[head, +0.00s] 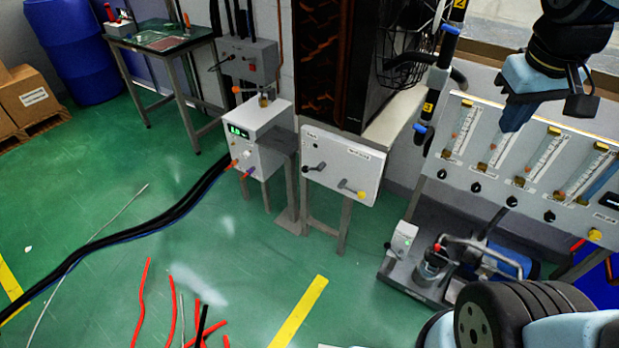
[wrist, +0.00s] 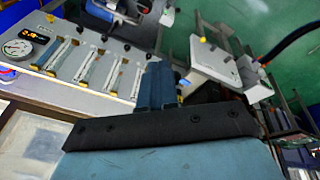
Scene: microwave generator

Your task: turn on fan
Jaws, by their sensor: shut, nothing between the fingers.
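My gripper (head: 517,112) is at the upper right of the head view, in front of the panel with several flow meters. Its blue fingers are together and empty, as the wrist view (wrist: 158,84) also shows. A black wire cage (head: 405,62), which may be the fan's guard, is left of my arm, beside a tall dark finned unit. A white control box (head: 341,165) below that unit has a black lever (head: 314,168) and a yellow-ended lever (head: 352,189). What looks like this box also shows in the wrist view (wrist: 210,68), apart from my fingers. Its labels are unreadable.
The flow meter panel (head: 472,183) has several black knobs. A white unit with a green display (head: 242,150) stands left of the control box. A pump assembly (head: 432,268) sits low at right. Black cables cross the left floor; red pieces lie at the front.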

